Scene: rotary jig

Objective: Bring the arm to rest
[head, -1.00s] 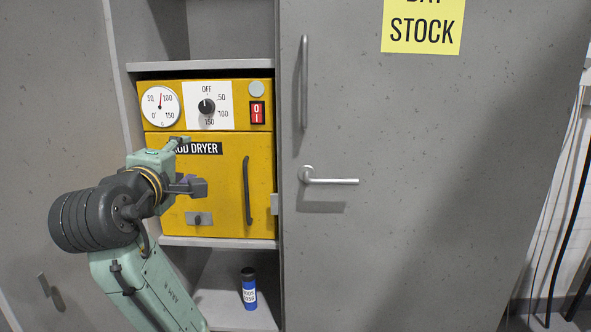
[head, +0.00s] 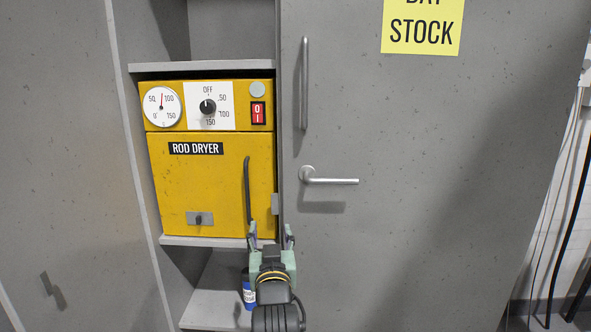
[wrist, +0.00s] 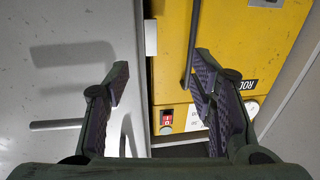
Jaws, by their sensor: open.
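My gripper (head: 271,235) is open and empty in the head view, low in front of the cabinet, just below the yellow rod dryer's door. In the wrist view its two fingers (wrist: 160,92) stand wide apart. The yellow rod dryer (head: 215,180) stands on a cabinet shelf with its door closed. Its dark vertical handle (head: 248,190) is above my gripper, and in the wrist view the handle (wrist: 190,45) appears between the fingers, with no contact that I can make out.
A grey cabinet door (head: 420,190) with a lever handle (head: 330,181) and the yellow STOCK sign (head: 422,30) is on the right. A blue bottle (head: 248,292) on the lower shelf (head: 208,308) is partly hidden by my arm. Cables (head: 568,200) hang at far right.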

